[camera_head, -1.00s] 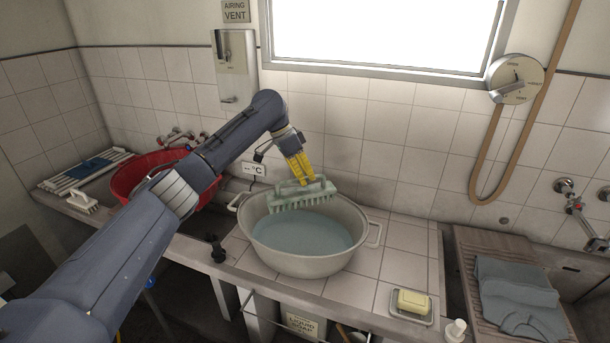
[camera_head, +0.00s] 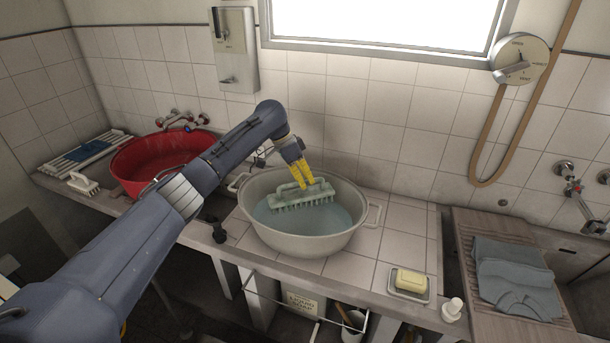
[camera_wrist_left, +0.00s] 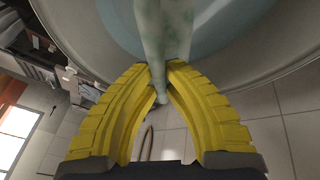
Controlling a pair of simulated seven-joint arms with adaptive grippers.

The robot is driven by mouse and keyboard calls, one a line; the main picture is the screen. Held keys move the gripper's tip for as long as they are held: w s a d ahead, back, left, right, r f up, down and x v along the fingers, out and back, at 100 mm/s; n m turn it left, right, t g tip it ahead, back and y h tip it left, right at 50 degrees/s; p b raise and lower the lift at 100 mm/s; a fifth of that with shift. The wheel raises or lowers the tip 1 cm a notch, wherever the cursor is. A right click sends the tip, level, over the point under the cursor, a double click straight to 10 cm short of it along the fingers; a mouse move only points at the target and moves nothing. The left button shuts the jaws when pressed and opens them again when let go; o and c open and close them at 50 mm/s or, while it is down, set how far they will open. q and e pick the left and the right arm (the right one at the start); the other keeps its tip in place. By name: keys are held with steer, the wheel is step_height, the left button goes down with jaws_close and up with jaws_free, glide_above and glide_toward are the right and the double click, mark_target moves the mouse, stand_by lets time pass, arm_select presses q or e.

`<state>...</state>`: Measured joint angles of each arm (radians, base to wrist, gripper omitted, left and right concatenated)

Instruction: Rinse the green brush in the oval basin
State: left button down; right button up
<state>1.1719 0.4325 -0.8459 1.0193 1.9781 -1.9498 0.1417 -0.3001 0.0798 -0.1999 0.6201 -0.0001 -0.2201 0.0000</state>
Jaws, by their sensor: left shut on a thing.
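The green brush (camera_head: 304,196) is pale green with a handle on top and bristles pointing down. It is inside the oval basin (camera_head: 298,243), a pale grey tub with side handles that holds blue-grey water (camera_head: 345,219). My left gripper (camera_head: 308,183) has yellow fingers and is shut on the brush's handle from above. In the left wrist view the fingers (camera_wrist_left: 160,75) close around the pale green handle (camera_wrist_left: 152,35). The bristles are at or just above the water; I cannot tell whether they touch it. My right gripper is not in view.
A red basin (camera_head: 135,182) and a white brush (camera_head: 82,183) stand at the left. Yellow soap (camera_head: 411,281) lies in a dish at the counter's front right. A white bottle (camera_head: 453,309) is beside it. Folded blue-grey cloth (camera_head: 515,272) lies on the right drainer. Tiles right of the basin are clear.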

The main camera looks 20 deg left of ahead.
arm_select(q)
steer(key=shift+f, duration=5.25)
